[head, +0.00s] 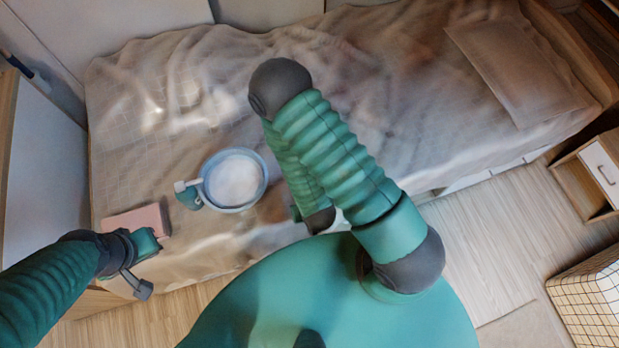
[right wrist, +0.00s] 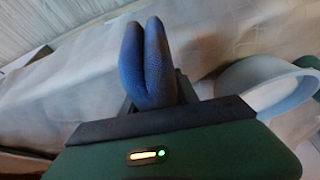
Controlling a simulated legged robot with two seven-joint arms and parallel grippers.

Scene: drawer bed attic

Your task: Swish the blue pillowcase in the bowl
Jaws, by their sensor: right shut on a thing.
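In the head view the bowl (head: 262,183), with a pale blue rim and white, foam-like contents, sits near the front edge of the bed. In the right wrist view my right gripper (right wrist: 156,98) is shut on the blue pillowcase (right wrist: 150,65), a doubled-over bundle. The pale rim of the bowl (right wrist: 283,86) shows at the right of that view, apart from the pillowcase. In the head view my right arm hides its own gripper and the pillowcase. My left gripper (head: 142,268) is at the lower left by the bed's front edge; its jaw opening is unclear.
A small teal object with a grey-white bar (head: 188,194) stands against the bowl's left side. A flat pink item (head: 138,220) lies left of it. The bed (head: 400,110) is rumpled, with a pillow (head: 515,72) at upper right. A nightstand (head: 590,175) and checkered box (head: 590,300) stand right.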

